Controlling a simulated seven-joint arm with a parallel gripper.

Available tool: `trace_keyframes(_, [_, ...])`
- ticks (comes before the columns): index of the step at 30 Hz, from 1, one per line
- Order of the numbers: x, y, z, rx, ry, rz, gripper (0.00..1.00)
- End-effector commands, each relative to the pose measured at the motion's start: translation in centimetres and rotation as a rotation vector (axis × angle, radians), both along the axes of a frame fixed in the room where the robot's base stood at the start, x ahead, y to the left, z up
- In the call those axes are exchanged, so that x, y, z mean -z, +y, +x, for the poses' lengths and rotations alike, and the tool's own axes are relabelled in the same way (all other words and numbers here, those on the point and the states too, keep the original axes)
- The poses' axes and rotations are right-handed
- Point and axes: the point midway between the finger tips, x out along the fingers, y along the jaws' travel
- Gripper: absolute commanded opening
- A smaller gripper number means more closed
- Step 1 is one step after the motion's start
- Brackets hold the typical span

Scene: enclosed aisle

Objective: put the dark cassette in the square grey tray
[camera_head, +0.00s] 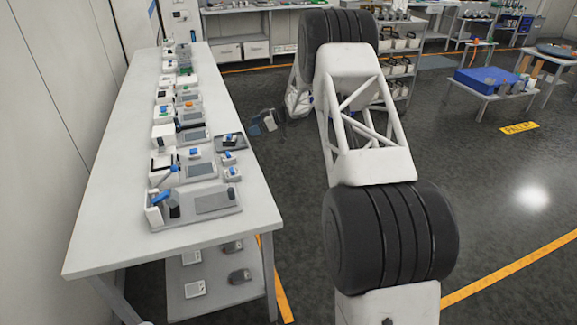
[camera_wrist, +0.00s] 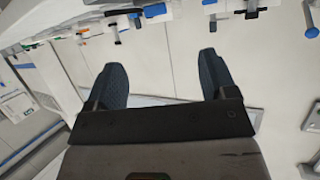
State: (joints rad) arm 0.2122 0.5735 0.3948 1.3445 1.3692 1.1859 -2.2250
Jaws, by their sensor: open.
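My gripper (camera_head: 263,124) hangs open over the floor, to the right of the long white table and apart from it. In the wrist view my gripper (camera_wrist: 164,78) has its two blue-grey fingers spread, with nothing between them. A flat dark grey tray (camera_head: 221,149) lies at the table's right edge with a small dark and blue item (camera_head: 230,138) on it. I cannot tell surely whether these are the square grey tray and the dark cassette.
The white table (camera_head: 110,216) carries a row of white devices with grey plates and blue parts (camera_head: 196,169). White square items (camera_head: 195,289) lie on the shelf under it.

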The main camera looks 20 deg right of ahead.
Motion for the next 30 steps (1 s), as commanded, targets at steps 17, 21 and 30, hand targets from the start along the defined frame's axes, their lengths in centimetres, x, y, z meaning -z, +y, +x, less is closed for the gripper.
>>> trace_keyframes(17, [-10.5,3.9,-9.9,0.019,0.270,-0.100,0.78])
trace_keyframes(21, [-13.2,4.8,-13.3,0.041,0.347,-0.139,0.78])
trace_keyframes(30, [-18.0,6.5,-21.1,0.109,0.498,-0.227,0.78])
